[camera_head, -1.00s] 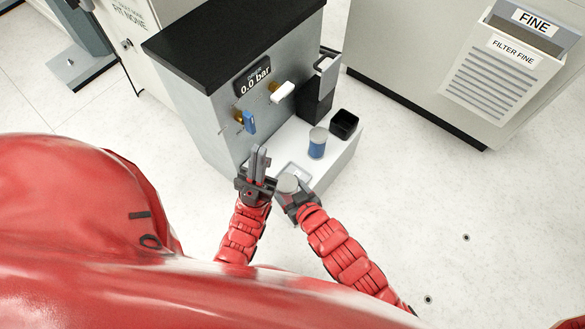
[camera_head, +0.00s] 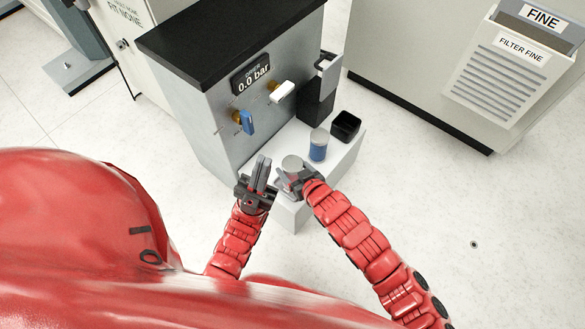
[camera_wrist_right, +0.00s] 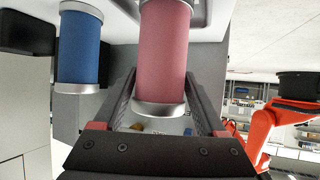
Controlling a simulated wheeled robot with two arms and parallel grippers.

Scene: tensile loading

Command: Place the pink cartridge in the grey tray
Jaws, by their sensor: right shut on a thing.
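The pink cartridge (camera_wrist_right: 165,50) has silvery end caps and stands between the fingers of my right gripper (camera_wrist_right: 165,98) in the right wrist view. In the head view only its pale round cap (camera_head: 292,163) shows clearly above my right gripper (camera_head: 291,181), which is shut on it. A grey tray (camera_wrist_right: 203,12) shows in part behind the cartridge in the wrist view; in the head view the gripper and cartridge largely cover it. I cannot tell whether the cartridge touches the tray. My left gripper (camera_head: 262,172) is just left of it, with its fingers close together and no object visible between them.
A blue cartridge (camera_head: 318,145) stands on the white ledge (camera_head: 335,163), beside a black open box (camera_head: 345,126). The grey machine (camera_head: 215,115) rises behind, with a blue handle (camera_head: 247,122) and a white handle (camera_head: 282,92). A filter bin (camera_head: 505,60) is at the right.

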